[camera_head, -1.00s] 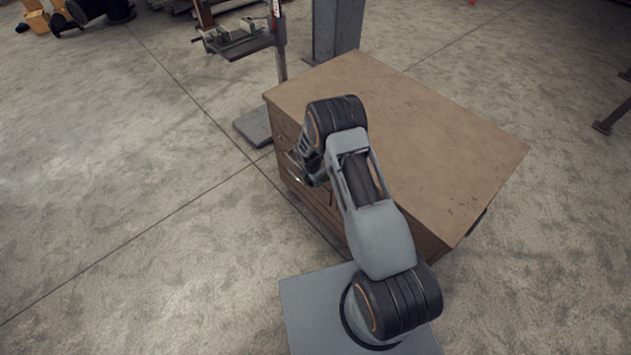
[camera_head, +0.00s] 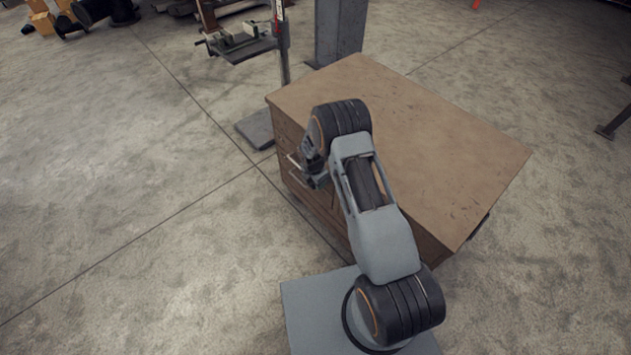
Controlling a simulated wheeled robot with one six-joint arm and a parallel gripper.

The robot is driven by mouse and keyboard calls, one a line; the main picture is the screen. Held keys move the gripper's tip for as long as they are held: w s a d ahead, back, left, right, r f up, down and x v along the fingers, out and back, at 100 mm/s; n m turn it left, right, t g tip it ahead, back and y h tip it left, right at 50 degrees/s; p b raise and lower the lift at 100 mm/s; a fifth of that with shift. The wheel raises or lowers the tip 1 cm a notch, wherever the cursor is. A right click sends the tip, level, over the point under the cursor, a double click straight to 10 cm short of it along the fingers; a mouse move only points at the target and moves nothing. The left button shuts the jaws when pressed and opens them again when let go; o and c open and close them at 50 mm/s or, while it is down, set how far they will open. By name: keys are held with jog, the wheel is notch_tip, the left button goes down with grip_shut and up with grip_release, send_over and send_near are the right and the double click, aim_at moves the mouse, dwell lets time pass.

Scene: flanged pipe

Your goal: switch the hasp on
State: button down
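A wooden chest (camera_head: 430,140) with a flat brown top stands in front of me, its front side facing the lower left. My gripper (camera_head: 297,163) is at the chest's front, near the upper part of that side. The gripper is small and dark in the picture, and my wrist partly covers it, so I cannot tell whether it is open or shut. I cannot make out the hasp; my arm hides part of the chest's front.
A drill press with a vise (camera_head: 243,42) stands behind the chest on a base plate (camera_head: 256,128). A grey column (camera_head: 339,32) rises behind the chest. Dark pipe parts (camera_head: 105,10) lie at the far left. The concrete floor (camera_head: 110,190) on the left is clear.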

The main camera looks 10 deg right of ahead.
jog(key=shift+s+d+f, duration=0.15)
jog(key=shift+f, duration=0.1)
jog(key=c, duration=0.9)
grip_release()
jog(key=shift+d, duration=0.1)
jog(key=shift+o, duration=1.3)
jog(key=shift+r, duration=0.1)
jog(key=shift+w+a+r, duration=0.2)
jog(key=shift+a+r, duration=0.05)
jog(key=shift+r, duration=0.25)
notch_tip(320, 180, up, 13)
jog(key=s+a+b, duration=0.1)
jog(key=shift+a+f+b, duration=0.15)
jog(key=shift+a+b, duration=0.05)
jog(key=shift+b, duration=0.2)
